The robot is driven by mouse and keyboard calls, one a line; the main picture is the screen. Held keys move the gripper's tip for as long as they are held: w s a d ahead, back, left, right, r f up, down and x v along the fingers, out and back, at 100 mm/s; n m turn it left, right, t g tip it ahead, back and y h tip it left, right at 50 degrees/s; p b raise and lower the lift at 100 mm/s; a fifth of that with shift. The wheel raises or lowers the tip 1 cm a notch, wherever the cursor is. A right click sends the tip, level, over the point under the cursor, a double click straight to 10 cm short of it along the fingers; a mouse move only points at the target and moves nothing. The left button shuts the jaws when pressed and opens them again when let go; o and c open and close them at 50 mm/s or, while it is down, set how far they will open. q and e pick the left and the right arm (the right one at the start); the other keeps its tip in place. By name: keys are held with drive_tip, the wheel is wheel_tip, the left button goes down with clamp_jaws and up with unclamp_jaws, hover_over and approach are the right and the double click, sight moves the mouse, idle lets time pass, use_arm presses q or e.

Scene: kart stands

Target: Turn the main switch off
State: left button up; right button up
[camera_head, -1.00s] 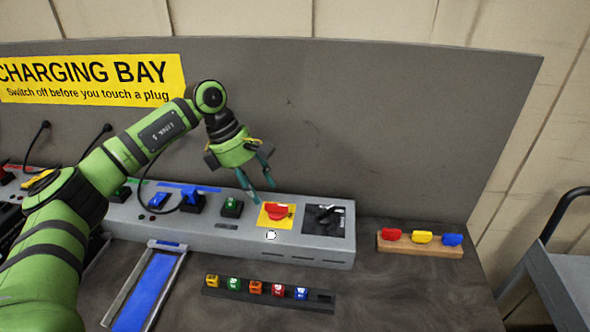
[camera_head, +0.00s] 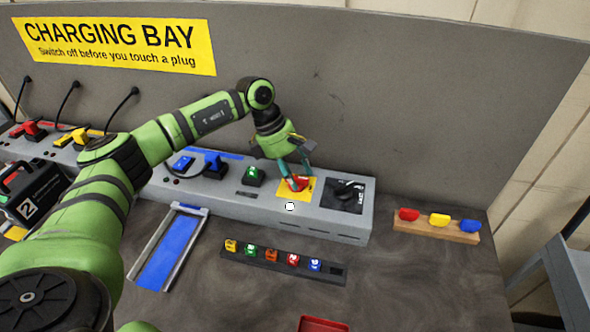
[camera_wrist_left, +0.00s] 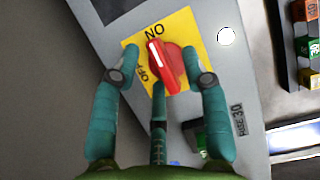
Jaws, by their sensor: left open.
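The main switch is a red rotary knob on a yellow plate (camera_head: 284,192) on the grey charging panel (camera_head: 240,207). In the left wrist view the red knob (camera_wrist_left: 168,70) has a white line at the end by the ON mark; the OFF mark is at its side. My left gripper (camera_head: 297,182) is open and points down over the switch. In the left wrist view its fingertips (camera_wrist_left: 164,76) stand on both sides of the knob, with gaps showing; I cannot tell contact. In the head view the fingers partly hide the knob. My right gripper is not in view.
A rack of coloured blocks (camera_head: 283,265) and a blue-floored tray (camera_head: 168,254) lie in front. A wooden holder (camera_head: 437,228) stands right.

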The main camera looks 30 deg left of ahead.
use_arm(q)
clamp_jaws()
drive_tip(key=shift+f+n, duration=0.1)
drive_tip(key=shift+n, duration=0.3)
drive_tip(key=n+t+b, duration=0.1)
drive_tip(key=n, duration=0.1)
drive_tip(key=shift+s+n+b, duration=0.1)
drive_tip(key=shift+n+b, duration=0.2)
drive_tip(key=shift+n, duration=0.1)
drive_tip(key=n+b, duration=0.1)
drive_tip(key=n, duration=0.1)
drive_tip(key=n+t+y+b, duration=0.1)
drive_tip(key=n, duration=0.1)
drive_tip(key=shift+s+t+y, duration=0.1)
drive_tip(key=shift+t+y, duration=0.2)
drive_tip(key=n+y+b, duration=0.1)
drive_tip(key=n+b, duration=0.1)
drive_tip(key=n, duration=0.1)
drive_tip(key=n+y+b, duration=0.1)
drive_tip(key=n+b, duration=0.2)
drive_tip(key=shift+s+d+n+t, duration=0.15)
drive_tip(key=shift+n+t, duration=0.25)
drive_tip(key=shift+n+y+b, duration=1)
drive_tip(key=shift+n, duration=0.8)
unclamp_jaws()
